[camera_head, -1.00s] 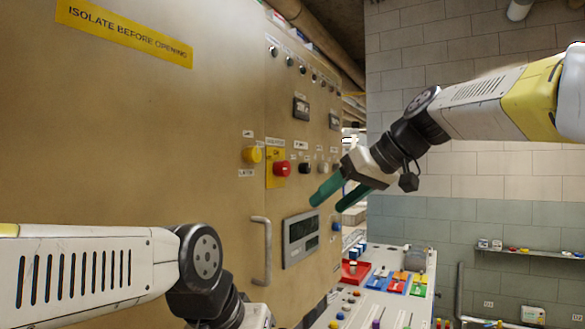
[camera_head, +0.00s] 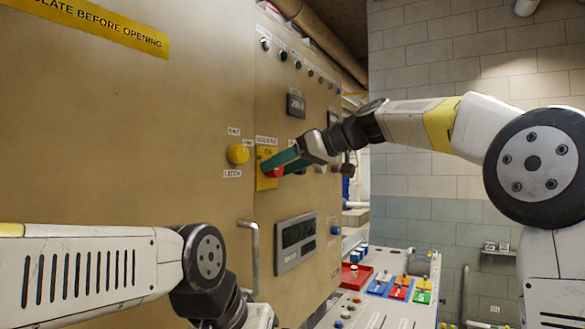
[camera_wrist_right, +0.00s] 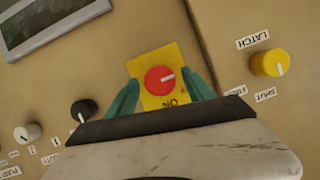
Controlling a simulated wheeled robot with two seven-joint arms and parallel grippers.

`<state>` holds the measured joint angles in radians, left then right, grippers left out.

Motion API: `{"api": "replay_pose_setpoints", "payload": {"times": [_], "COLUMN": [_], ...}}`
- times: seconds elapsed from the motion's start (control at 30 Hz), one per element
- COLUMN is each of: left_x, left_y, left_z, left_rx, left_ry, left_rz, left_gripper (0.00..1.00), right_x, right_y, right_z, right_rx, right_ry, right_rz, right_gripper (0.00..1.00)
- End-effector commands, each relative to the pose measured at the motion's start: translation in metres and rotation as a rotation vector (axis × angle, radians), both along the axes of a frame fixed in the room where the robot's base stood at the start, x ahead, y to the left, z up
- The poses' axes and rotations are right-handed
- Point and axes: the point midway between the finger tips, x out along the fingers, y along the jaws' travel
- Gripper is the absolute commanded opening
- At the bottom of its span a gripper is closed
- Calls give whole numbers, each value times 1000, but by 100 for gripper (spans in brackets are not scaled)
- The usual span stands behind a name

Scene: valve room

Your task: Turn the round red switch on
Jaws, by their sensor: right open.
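The round red switch (camera_head: 276,172) sits on a yellow plate (camera_head: 263,181) on the tan cabinet front. In the right wrist view the red switch (camera_wrist_right: 159,80) has a white pointer line, which points to the right in that picture, and the plate (camera_wrist_right: 150,62) carries an "ON" mark below the knob. My right gripper (camera_wrist_right: 160,88) is open, with one green finger on each side of the switch; whether they touch it I cannot tell. In the head view the right gripper (camera_head: 275,165) partly covers the switch. My left arm shows at the lower left, but its fingers are out of view.
A yellow latch knob (camera_head: 238,154) is just left of the switch. A black knob (camera_wrist_right: 84,110) and a white knob (camera_wrist_right: 27,132) are on its other side. A door handle (camera_head: 252,258) and a display (camera_head: 296,243) lie below. A sloped control console (camera_head: 385,313) stands at the right.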

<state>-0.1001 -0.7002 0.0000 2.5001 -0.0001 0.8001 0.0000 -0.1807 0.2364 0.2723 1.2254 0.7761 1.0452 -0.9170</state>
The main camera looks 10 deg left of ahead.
Motion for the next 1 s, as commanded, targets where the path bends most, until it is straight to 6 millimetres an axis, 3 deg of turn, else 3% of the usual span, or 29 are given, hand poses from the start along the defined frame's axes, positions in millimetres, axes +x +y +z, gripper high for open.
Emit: {"api": "replay_pose_setpoints", "payload": {"times": [0.27,0.5,0.6,1.0], "left_x": [0,0,0,0], "left_y": [0,0,0,0], "left_z": [0,0,0,0], "left_rx": [0,0,0,0], "left_ry": [0,0,0,0], "left_rz": [0,0,0,0], "left_gripper": [100,100,100,100], "right_x": [1,1,1,2], "right_y": [2,2,1,1], "right_z": [-1,-1,-1,-2], "right_rx": [0,0,0,32], "right_ry": [1,1,1,91], "right_rz": [-1,-1,-1,-1], "right_gripper": [61,14,0,0]}}
